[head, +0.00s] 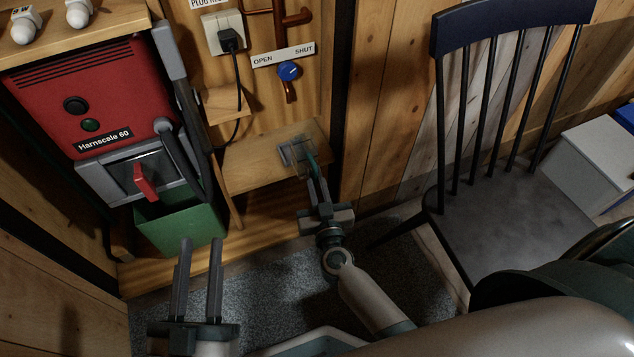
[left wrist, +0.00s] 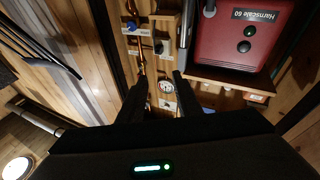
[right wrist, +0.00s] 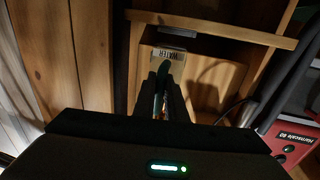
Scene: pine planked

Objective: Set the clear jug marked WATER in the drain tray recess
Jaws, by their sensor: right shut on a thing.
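In the head view, my right gripper (head: 313,176) reaches over the low wooden shelf (head: 248,172). A small grey frame (head: 285,154), which looks like the drain tray, lies there beside the jug's handle. I cannot tell whether the jug is inside the recess or above it. My left gripper (head: 201,243) is open and empty in front of the green bin.
A red Harnscale 60 machine (head: 95,100) stands at left, above the green bin (head: 180,222). A plug and socket (head: 224,34) and a blue OPEN/SHUT knob (head: 289,71) are on the back wall. A dark chair (head: 500,220) stands at right.

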